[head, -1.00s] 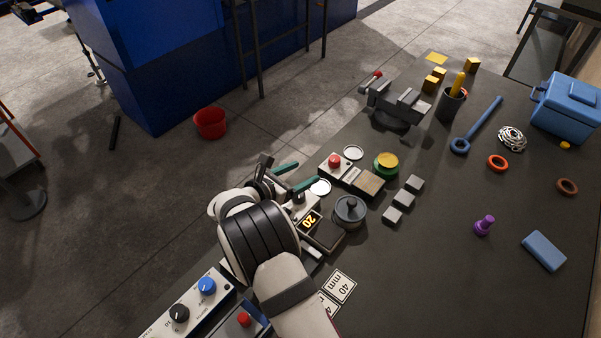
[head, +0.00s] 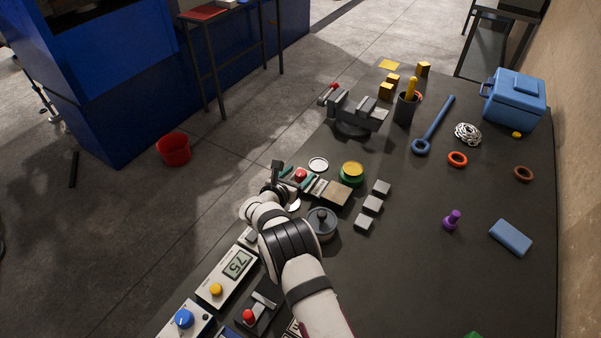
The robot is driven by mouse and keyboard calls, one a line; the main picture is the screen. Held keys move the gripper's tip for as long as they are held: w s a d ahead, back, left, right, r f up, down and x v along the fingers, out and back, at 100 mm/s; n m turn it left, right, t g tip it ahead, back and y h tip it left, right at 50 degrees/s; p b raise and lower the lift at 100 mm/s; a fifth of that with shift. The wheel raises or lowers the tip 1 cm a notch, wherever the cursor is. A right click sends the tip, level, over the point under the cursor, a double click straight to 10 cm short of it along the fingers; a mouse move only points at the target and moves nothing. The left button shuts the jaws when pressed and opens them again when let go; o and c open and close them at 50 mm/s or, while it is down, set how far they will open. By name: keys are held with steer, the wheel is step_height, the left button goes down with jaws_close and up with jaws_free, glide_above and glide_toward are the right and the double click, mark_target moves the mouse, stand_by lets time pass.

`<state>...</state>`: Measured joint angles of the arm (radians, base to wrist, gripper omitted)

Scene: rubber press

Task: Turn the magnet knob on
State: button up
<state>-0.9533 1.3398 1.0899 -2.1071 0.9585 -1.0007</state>
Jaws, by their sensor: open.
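My gripper (head: 297,177) is open, with its teal fingertips apart. They show on either side of a red round knob or button (head: 300,174) on a small light-coloured box beyond the grey pot. I cannot tell whether they touch it or how high they are above it. I cannot read a magnet label in this view. Other knobs show at the lower left: a blue one (head: 184,318) on a white panel and an orange-yellow one (head: 216,289) on a box with a display (head: 238,264) reading 75. My arm hides part of the bench around the gripper.
A grey lidded pot (head: 321,222) stands close beside my arm. A green and yellow round piece (head: 352,173), grey blocks (head: 372,204) and a vise (head: 355,115) stand farther along the bench.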

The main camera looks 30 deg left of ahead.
steer(key=shift+x, duration=0.9)
jaws_close()
